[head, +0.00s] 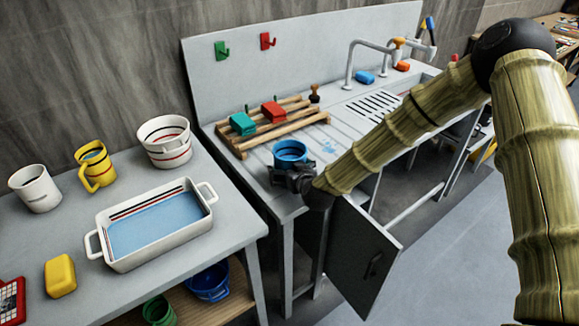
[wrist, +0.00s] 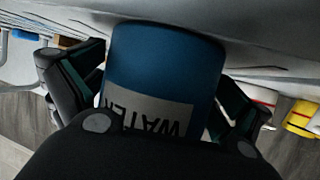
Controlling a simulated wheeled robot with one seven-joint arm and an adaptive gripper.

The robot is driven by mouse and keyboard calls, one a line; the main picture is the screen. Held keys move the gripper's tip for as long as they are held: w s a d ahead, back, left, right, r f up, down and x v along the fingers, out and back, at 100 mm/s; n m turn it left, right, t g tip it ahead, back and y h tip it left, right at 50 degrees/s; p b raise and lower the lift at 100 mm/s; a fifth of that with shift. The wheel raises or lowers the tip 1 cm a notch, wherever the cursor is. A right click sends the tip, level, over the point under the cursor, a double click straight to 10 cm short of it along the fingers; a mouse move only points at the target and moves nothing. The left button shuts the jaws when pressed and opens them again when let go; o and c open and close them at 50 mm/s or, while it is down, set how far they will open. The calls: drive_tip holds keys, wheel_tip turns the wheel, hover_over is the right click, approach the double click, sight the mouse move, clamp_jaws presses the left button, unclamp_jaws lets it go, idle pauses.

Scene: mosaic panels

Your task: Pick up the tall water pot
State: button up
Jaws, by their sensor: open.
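The tall water pot (head: 290,151) is a blue cylinder standing upright near the front left corner of the grey sink counter. In the wrist view it (wrist: 165,62) fills the middle, and its grey label reads "WATER" upside down. My gripper (head: 291,177) is at the near side of the pot. In the wrist view my gripper (wrist: 165,85) is open, with one dark finger on each side of the pot. I cannot tell whether either finger touches it. The pot's lower part is hidden by my gripper in the head view.
A wooden rack (head: 262,133) with green and red blocks stands behind the pot. A faucet (head: 352,60) and drain are further right. A left table holds a white basin (head: 118,262), a yellow pitcher (head: 97,172) and white pots. A cabinet door (head: 352,262) hangs open below.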

drive_tip(key=c, duration=1)
drive_tip(key=shift+c, duration=1.3)
drive_tip(key=shift+r, duration=0.15)
